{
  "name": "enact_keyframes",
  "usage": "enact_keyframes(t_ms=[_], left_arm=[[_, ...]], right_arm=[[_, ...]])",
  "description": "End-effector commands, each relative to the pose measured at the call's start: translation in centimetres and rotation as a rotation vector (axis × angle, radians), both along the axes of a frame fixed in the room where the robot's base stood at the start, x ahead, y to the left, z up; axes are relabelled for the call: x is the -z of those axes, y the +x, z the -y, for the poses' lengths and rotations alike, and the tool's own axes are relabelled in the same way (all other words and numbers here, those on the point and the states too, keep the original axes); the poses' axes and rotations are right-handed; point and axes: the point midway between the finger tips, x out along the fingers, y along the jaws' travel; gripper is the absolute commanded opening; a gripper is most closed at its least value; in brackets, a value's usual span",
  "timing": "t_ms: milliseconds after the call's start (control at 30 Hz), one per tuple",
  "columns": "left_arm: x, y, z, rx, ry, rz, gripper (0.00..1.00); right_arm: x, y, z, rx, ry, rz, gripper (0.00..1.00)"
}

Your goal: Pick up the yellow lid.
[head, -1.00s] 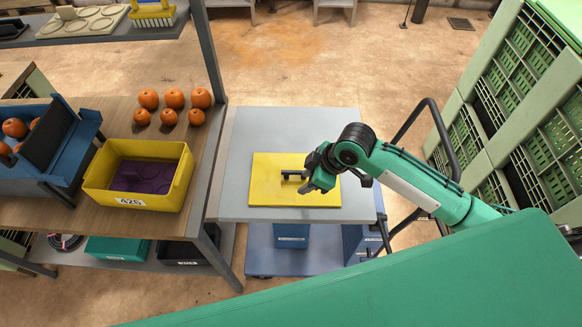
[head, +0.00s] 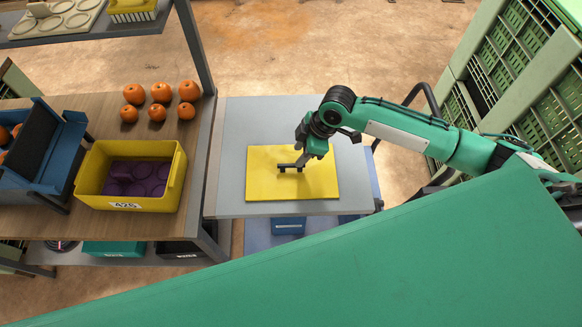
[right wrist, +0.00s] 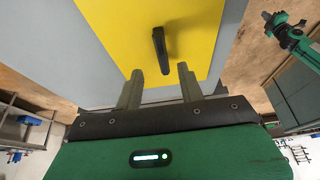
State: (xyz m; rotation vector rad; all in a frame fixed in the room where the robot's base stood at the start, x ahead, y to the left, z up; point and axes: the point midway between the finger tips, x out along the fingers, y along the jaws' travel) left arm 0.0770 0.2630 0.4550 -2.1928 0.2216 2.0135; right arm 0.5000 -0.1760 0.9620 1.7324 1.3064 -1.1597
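The yellow lid (head: 262,182) lies flat on the grey top of a cart in the head view, with a black bar handle (head: 290,166) standing on it. My right gripper (head: 307,162) is over the lid, just to the right of the handle. In the right wrist view the two fingers (right wrist: 160,80) are apart with nothing between them. The handle (right wrist: 160,47) lies just beyond the fingertips, roughly lined up with the gap, and the yellow lid (right wrist: 205,30) fills the view behind it. My left gripper is not in the head view.
The cart's grey top (head: 230,130) has bare room around the lid. Left of it, a wooden bench (head: 110,222) holds a yellow bin (head: 92,168) marked 425, with purple inside, and several orange fruits (head: 160,92). Green crates (head: 515,65) stand stacked at the right.

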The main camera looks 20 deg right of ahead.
Motion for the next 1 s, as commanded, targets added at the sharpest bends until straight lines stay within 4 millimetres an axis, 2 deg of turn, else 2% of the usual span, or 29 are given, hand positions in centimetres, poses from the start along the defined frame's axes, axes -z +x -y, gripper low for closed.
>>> enact_keyframes(t_ms=[200, 367, 500, 800, 833, 1000], left_arm=[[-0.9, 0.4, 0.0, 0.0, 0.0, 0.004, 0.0], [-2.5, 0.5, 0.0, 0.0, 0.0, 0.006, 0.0], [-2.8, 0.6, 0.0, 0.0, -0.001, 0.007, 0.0], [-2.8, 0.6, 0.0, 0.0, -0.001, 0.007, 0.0], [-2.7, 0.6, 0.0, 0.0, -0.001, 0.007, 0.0], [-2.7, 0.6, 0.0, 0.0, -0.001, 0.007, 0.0]], right_arm=[[1.2, 0.0, -0.5, 0.001, 0.001, -0.003, 0.39], [3.2, -0.1, -1.2, 0.001, 0.0, -0.003, 0.39], [4.9, 0.1, -1.8, 0.001, 0.0, -0.001, 0.39], [5.6, 0.2, -1.9, 0.0, 0.0, 0.001, 0.39], [5.6, 0.2, -1.9, 0.0, 0.0, 0.001, 0.37], [5.6, 0.2, -1.9, 0.0, 0.0, 0.001, 0.04]])
